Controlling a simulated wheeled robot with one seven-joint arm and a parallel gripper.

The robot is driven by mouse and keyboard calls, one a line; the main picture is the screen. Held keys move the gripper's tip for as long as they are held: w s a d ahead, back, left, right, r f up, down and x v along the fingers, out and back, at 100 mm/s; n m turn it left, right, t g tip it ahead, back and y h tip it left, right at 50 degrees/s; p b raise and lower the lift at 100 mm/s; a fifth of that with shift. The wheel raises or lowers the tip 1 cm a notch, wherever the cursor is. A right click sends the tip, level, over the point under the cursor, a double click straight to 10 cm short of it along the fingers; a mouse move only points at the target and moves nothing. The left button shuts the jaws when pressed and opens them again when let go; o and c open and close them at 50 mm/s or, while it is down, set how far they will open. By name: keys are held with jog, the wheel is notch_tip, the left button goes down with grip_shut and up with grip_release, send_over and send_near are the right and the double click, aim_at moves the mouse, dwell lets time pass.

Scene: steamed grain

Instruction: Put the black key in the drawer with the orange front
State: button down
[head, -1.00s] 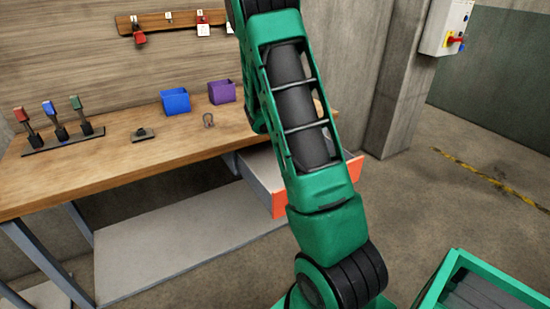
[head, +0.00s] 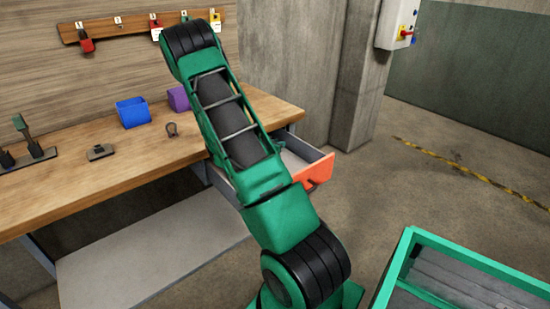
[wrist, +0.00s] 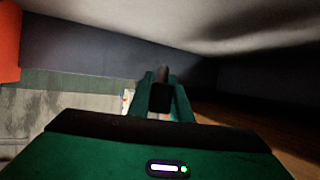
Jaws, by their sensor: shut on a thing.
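The drawer with the orange front (head: 318,174) is pulled open under the right end of the workbench, with its pale inside showing. In the wrist view its orange front (wrist: 9,42) is at the far left edge, and a dark grey drawer wall (wrist: 85,72) runs across. My gripper (wrist: 161,92) is at the middle of the wrist view, close to the drawer. It is shut on a small dark thing, the black key (wrist: 160,99), mostly hidden by the fingers. In the head view my arm hides the gripper and key.
On the workbench (head: 110,172) stand a blue bin (head: 133,112), a purple bin (head: 178,98), a small dark padlock-like item (head: 172,130) and a black block (head: 100,152). A green-framed tray (head: 450,265) is at lower right.

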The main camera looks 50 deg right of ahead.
jog(key=shift+f, duration=3.05)
jog(key=c, duration=1.6)
grip_release()
